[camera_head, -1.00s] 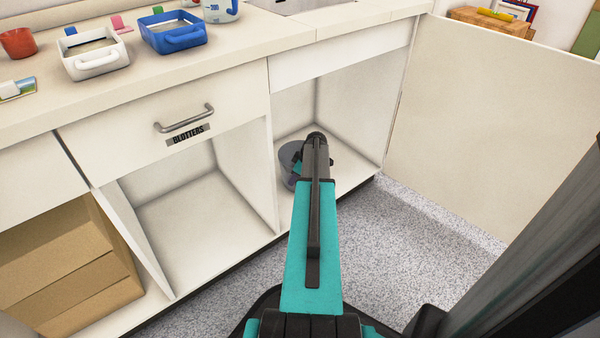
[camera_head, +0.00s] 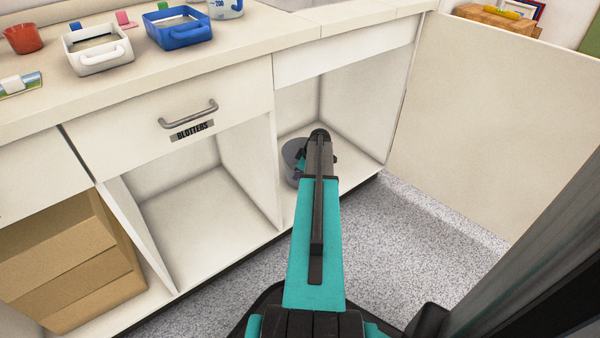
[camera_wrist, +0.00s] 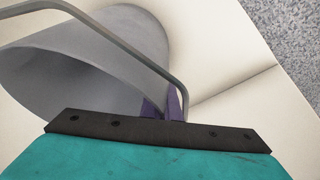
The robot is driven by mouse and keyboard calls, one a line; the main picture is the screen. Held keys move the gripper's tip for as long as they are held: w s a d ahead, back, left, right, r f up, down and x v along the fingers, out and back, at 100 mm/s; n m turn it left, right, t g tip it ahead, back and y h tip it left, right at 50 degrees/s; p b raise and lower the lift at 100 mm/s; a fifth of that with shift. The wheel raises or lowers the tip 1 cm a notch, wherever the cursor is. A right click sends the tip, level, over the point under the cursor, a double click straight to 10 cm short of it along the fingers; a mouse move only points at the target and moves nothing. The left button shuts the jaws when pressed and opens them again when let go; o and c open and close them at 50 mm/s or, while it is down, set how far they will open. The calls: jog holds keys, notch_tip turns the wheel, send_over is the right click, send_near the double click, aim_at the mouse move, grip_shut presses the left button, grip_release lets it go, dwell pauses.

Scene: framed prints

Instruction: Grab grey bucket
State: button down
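The grey bucket (camera_head: 291,160) stands on the floor of the open cabinet compartment, partly hidden behind my arm in the head view. In the wrist view the bucket (camera_wrist: 95,65) fills the upper left, its opening facing left, with a thin grey handle (camera_wrist: 135,45) crossing in front. My gripper (camera_wrist: 163,106) has its two purple fingers close together at the handle, with a thin grey strip of it between them. The fingertips are hidden in the head view, and the exact contact is partly hidden by the wrist mount.
White cabinet walls (camera_head: 345,125) close in around the bucket, and an open door (camera_head: 480,130) stands to the right. A cardboard box (camera_head: 70,265) is at the lower left. The counter above holds a white tray (camera_head: 97,62) and a blue tray (camera_head: 180,38). Speckled floor lies in front.

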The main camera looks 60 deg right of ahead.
jog(key=shift+r+p, duration=0.75)
jog(key=shift+r, duration=0.5)
jog(key=shift+p+v, duration=0.6)
jog(key=shift+v, duration=0.25)
jog(key=s+d+p, duration=0.2)
jog(key=s, duration=0.5)
jog(key=s+d+p, duration=0.2)
jog(key=s, duration=0.5)
jog(key=shift+s+d+r, duration=0.3)
jog(key=shift+d+r, duration=0.05)
jog(key=shift+r, duration=0.1)
